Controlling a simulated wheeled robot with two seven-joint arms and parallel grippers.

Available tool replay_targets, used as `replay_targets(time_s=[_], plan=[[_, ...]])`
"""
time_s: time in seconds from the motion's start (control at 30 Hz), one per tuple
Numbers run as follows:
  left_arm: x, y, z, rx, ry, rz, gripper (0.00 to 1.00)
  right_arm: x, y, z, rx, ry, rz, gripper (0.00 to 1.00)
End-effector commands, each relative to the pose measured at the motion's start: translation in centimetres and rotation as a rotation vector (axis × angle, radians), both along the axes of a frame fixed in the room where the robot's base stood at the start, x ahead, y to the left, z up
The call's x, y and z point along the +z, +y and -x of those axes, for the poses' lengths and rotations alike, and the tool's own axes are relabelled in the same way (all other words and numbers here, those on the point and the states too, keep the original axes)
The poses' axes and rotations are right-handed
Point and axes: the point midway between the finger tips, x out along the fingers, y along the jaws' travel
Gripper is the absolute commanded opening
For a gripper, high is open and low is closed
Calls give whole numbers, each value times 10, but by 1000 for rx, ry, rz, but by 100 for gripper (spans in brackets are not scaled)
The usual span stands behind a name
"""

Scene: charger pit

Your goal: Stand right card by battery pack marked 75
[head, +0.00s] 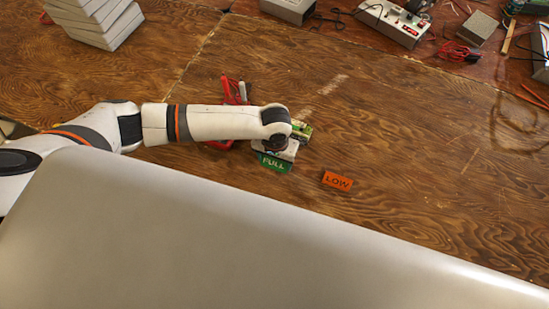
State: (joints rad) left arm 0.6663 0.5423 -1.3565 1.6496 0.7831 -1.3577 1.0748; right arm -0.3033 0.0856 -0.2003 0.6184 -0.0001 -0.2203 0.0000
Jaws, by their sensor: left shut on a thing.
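A green card marked FULL (274,163) is at the end of my left arm, near the middle of the wooden table. My left gripper (276,150) points down and is shut on this card; the fingers are mostly hidden under the wrist. An orange card marked LOW (337,181) stands apart to the right. A green-topped block (301,130), perhaps a battery pack, shows just behind the gripper, partly covered by my wrist. No number 75 can be read. My right gripper is not in view.
A red object with upright parts (235,88) is partly hidden behind my left forearm. Grey stacked blocks (95,20) stand at the back left. A meter box with red leads (395,20) is at the back right. The table (430,160) right of the LOW card is clear.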

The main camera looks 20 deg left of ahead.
Motion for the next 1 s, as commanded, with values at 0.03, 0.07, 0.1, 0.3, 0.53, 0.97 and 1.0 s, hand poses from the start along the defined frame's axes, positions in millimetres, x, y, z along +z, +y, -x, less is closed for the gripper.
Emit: replay_targets(time_s=[0.03,0.07,0.1,0.3,0.53,0.97,1.0], plan=[[-7,0,0,0,2,-2,51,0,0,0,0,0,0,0],[-11,0,0,0,1,-1,51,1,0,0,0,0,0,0],[-14,0,0,0,1,-2,51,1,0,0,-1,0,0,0],[-17,0,0,-1,0,1,51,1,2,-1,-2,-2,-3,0],[-20,0,0,-1,0,0,75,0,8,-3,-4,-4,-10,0],[-17,0,0,-1,-1,0,93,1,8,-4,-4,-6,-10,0],[-14,0,-1,-1,-2,0,93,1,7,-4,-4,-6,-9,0]])
